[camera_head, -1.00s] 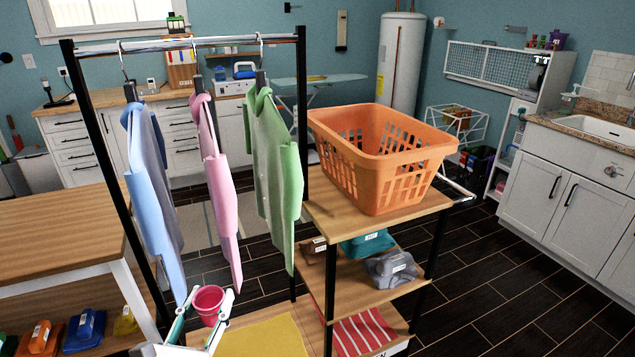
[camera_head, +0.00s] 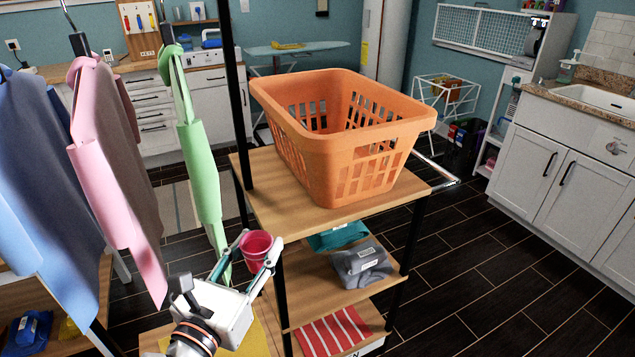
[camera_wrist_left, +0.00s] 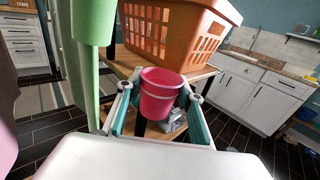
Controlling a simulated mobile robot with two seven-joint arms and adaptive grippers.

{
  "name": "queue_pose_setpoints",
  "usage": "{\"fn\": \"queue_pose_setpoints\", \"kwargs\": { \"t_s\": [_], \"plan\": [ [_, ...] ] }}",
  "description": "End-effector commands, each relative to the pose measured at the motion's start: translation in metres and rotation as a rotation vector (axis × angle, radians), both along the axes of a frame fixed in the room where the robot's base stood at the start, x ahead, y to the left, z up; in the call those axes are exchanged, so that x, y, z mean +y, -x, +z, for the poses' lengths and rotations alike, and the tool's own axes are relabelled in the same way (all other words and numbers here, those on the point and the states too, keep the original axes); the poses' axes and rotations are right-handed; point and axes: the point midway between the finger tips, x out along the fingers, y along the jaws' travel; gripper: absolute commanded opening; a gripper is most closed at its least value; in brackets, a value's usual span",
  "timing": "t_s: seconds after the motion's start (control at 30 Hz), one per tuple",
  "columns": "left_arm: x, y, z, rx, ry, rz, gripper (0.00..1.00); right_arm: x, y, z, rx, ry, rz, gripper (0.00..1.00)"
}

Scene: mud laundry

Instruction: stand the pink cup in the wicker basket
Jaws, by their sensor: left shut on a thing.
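The pink cup (camera_head: 257,250) is upright between the fingers of my left gripper (camera_head: 248,254), which is shut on it. The wrist view shows the cup (camera_wrist_left: 160,92) with its open top up, a teal-padded finger on each side. The orange basket (camera_head: 345,135), with slotted walls, stands upright on the top shelf of a rack. It is the only basket I see clearly; it also shows in the wrist view (camera_wrist_left: 172,32). The cup is apart from it, in front and lower, below the shelf's top. My right gripper is not in view.
The wooden top shelf (camera_head: 265,195) has a bare front edge near the cup. Blue, pink (camera_head: 110,170) and green (camera_head: 200,165) shirts hang left of the gripper. A black post (camera_head: 237,90) stands left of the basket. Folded cloths (camera_head: 362,262) lie on lower shelves.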

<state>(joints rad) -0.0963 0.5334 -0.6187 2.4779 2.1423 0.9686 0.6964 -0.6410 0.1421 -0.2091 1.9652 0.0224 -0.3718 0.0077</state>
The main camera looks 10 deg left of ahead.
Motion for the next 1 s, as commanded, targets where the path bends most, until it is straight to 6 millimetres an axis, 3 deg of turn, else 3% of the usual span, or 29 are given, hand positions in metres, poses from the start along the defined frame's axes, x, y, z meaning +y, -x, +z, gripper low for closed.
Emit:
{"fn": "queue_pose_setpoints", "kwargs": {
  "t_s": [0.5,0.83,1.0],
  "plan": [
    [-0.021,-0.114,0.004,-0.004,0.0,0.0,0.22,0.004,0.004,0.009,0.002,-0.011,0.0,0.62],
    [-0.026,-0.147,0.003,-0.002,0.0,-0.001,0.22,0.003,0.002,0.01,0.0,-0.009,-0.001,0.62],
    [-0.031,-0.173,0.003,-0.003,0.0,-0.001,0.22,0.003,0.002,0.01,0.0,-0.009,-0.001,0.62]
  ]
}}
